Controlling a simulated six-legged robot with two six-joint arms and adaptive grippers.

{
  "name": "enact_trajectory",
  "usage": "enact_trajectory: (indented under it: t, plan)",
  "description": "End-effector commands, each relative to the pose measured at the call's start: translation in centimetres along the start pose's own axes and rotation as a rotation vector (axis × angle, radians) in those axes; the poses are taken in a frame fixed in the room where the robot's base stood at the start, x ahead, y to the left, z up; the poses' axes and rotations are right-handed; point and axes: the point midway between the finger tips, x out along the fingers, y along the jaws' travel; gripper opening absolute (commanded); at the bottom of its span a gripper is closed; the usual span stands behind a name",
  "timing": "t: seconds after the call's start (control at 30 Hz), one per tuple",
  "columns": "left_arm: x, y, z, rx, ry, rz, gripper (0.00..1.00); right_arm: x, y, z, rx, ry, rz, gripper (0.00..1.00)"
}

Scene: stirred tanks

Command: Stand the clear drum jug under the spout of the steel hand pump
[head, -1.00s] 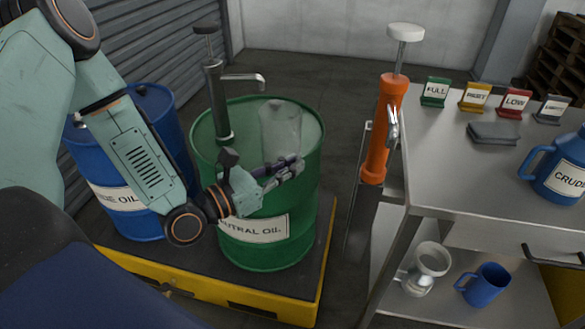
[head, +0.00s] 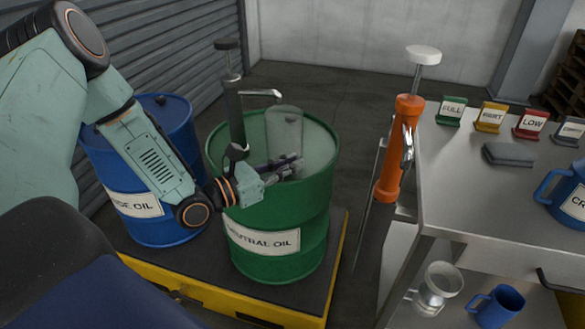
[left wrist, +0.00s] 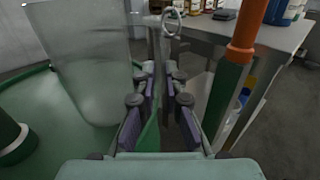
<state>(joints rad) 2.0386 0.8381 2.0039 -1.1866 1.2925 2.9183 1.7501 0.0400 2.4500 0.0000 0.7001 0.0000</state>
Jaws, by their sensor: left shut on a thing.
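The clear drum jug (head: 285,128) is upright over the green drum's top, with its mouth close below the spout tip of the steel hand pump (head: 235,112). I cannot tell whether its base touches the drum top. My left gripper (head: 296,164) reaches in from the left at the jug's lower part. In the left wrist view the jug (left wrist: 85,65) is left of my fingers (left wrist: 160,100), which are shut on it; the part gripped, perhaps its handle, is hard to make out. My right gripper is out of view.
The green drum (head: 290,220) labelled neutral oil and a blue drum (head: 165,215) stand on a yellow-edged pallet.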

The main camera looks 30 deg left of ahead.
Motion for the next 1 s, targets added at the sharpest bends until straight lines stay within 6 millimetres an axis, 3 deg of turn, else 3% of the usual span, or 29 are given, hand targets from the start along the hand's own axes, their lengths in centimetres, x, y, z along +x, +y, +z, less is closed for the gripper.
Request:
enact_trajectory:
  t: [0.4, 1.0]
  plan:
    - [0.4, 2.5, -0.4, 0.001, -0.001, 0.001, 0.00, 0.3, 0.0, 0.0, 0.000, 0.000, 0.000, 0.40]
    - [0.5, 2.9, -0.5, 0.000, 0.000, 0.001, 0.00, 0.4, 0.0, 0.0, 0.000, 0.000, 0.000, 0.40]
